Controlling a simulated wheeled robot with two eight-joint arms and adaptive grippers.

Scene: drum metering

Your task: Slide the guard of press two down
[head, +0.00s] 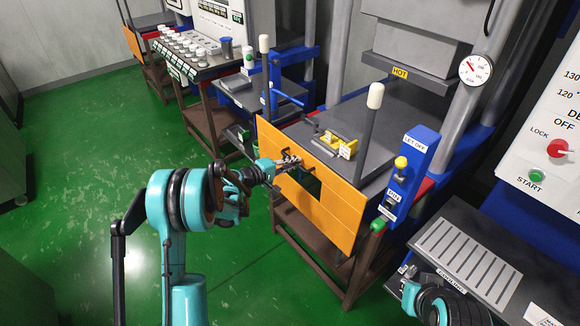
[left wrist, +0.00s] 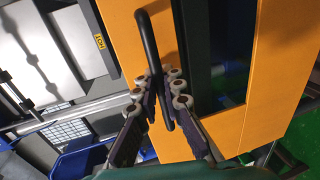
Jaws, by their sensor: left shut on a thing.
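The guard is an orange panel (head: 338,215) with a dark window opening, at the front of the press in the middle of the head view. In the left wrist view the panel (left wrist: 275,50) fills the right side, with a black bar handle (left wrist: 148,45) on it. My left gripper (head: 290,160) is at the panel's front, its fingers shut around the handle. In the left wrist view the fingertips (left wrist: 160,88) sit on both sides of the bar. Part of my right arm's end (head: 412,285) shows at the bottom right; its fingers are too small to read.
White-capped posts (head: 375,97) stand by the guard. A blue control post (head: 412,175) with a yellow knob is right of it. A yellow-edged block (head: 336,143) lies on the press table. A grey ribbed shelf (head: 465,255) is at lower right. Green floor is clear at left.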

